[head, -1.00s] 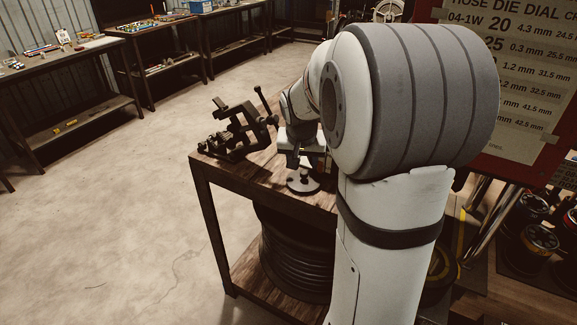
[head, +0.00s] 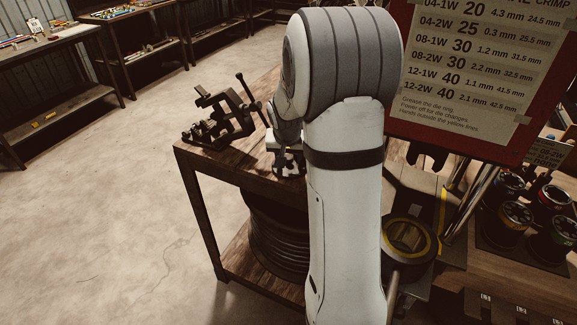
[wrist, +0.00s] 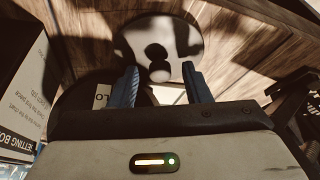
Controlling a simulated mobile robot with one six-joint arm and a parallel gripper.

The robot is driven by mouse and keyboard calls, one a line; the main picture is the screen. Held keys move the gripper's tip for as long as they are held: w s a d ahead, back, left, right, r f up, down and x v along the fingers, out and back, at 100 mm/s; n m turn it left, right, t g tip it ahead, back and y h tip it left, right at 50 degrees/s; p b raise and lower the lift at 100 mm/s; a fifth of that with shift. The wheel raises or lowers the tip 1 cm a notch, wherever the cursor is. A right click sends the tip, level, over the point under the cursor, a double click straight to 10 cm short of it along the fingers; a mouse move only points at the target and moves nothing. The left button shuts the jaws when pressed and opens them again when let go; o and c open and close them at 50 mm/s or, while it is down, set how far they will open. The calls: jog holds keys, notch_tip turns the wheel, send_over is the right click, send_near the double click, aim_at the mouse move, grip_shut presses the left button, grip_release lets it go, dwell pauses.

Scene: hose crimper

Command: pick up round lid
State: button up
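The round lid (wrist: 185,42) is a pale grey disc with a small knob (wrist: 159,72), lying on the wooden bench top in the wrist view. My gripper (wrist: 160,78) is open, its two blue fingers apart on either side of the knob's line. The knob shows between the fingertips with gaps on both sides; I cannot tell whether the tips are level with it. Dark shadows fall across the lid. In the head view my gripper (head: 288,163) is low over the bench, and my arm hides most or all of the lid.
A dark clamp-like fixture (head: 222,118) stands on the bench (head: 240,172) left of my gripper. A coiled black hose (head: 278,245) sits on the shelf below. A red-framed chart (head: 470,65) stands at the right.

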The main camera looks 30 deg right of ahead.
jog(key=c, duration=0.9)
jog(key=shift+b, duration=0.4)
jog(key=s+a+r+b, duration=0.1)
jog(key=s+a, duration=0.3)
jog(key=s, duration=0.3)
jog(key=s+a+r+b, duration=0.1)
jog(key=s+a+r, duration=0.1)
jog(key=s+a, duration=0.3)
jog(key=s, duration=0.3)
jog(key=shift+s+a, duration=0.2)
jog(key=shift+r, duration=0.1)
